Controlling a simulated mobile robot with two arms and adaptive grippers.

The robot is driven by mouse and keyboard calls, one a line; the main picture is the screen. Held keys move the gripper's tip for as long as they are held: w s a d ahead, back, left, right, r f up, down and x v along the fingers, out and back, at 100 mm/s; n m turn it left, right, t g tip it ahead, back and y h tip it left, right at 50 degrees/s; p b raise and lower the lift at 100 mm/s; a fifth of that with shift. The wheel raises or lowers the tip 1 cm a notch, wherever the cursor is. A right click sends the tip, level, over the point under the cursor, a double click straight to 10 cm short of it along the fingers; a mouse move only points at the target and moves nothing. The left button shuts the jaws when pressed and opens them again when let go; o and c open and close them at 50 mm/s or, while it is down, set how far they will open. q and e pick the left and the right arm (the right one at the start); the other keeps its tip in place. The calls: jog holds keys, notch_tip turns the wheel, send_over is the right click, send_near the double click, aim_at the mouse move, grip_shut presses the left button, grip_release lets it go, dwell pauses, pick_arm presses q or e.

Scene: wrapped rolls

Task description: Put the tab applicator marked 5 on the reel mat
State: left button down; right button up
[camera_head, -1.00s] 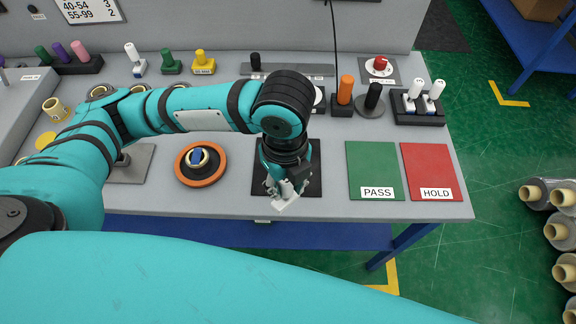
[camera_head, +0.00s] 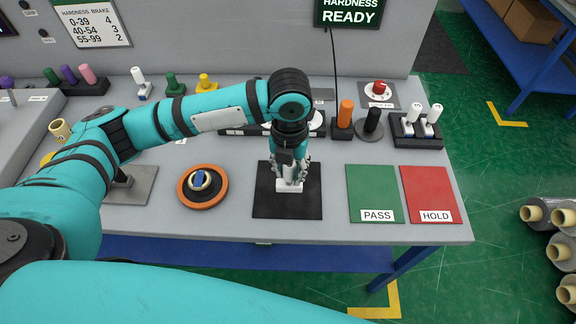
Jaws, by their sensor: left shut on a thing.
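My left gripper (camera_head: 290,168) points down over the black square mat (camera_head: 308,204) and is shut on a white tab applicator (camera_head: 289,186). The applicator is upright, with its wide white base low over or touching the mat; I cannot tell which. The gripper fingers hide its upper part, and no number can be read on it. The black mat lies flat near the table's front edge and has nothing else on it. I take it to be the reel mat. My right gripper is not in view.
An orange-rimmed reel (camera_head: 203,187) with a blue centre lies left of the mat. The green PASS mat (camera_head: 375,190) and red HOLD mat (camera_head: 428,190) lie to the right, clear. Behind stand an orange-handled tool (camera_head: 346,112) and a black rack (camera_head: 416,128) with white applicators.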

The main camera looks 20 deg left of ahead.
pick_arm(q)
jog(key=w+f, duration=0.1)
jog(key=w+a+f+p, duration=0.1)
jog(key=f, duration=0.1)
jog(key=shift+f, duration=0.4)
jog(key=c, duration=1)
grip_release()
jog(key=shift+f, duration=0.15)
